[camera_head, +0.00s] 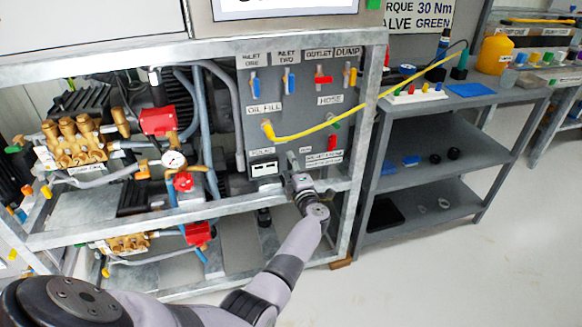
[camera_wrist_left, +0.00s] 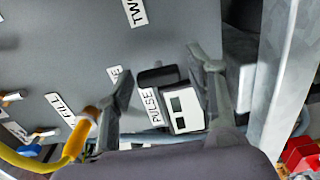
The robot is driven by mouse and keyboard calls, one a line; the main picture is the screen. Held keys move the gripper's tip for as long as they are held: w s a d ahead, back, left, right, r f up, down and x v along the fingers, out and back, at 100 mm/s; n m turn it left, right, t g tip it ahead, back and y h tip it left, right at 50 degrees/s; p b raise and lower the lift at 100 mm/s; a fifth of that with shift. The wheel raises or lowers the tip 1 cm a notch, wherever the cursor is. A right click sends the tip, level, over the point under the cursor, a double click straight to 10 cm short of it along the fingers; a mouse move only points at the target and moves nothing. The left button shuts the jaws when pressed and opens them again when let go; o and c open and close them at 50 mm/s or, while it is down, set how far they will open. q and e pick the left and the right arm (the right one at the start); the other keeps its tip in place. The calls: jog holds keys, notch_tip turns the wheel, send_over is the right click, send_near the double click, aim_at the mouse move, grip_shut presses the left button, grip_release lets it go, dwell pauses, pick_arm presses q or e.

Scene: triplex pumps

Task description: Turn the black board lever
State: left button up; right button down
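The grey board (camera_head: 290,100) carries several coloured levers and labels. In the left wrist view a short black bar (camera_wrist_left: 157,77), which looks like the black lever, lies beside the white pulse counter (camera_wrist_left: 186,117). My left gripper (camera_head: 294,158) is at the lower part of the board, just right of the pulse counter (camera_head: 263,169). In the left wrist view its two fingers (camera_wrist_left: 160,65) stand well apart, one on each side of the black bar; I cannot tell whether they touch it. In the head view the gripper hides the black bar. My right gripper is not in view.
A yellow hose (camera_head: 350,115) runs from the oil fill port across the board. A galvanised frame post (camera_head: 364,150) stands close to the right of the gripper. A red lever (camera_head: 332,142) is nearby. A grey shelf table (camera_head: 440,140) stands at right, with clear floor before it.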

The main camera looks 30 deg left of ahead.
pick_arm(q)
jog(key=shift+o, duration=0.3)
jog(key=v, duration=0.7)
jog(key=shift+s+d, duration=0.15)
jog(key=shift+d, duration=0.05)
dwell(0.3)
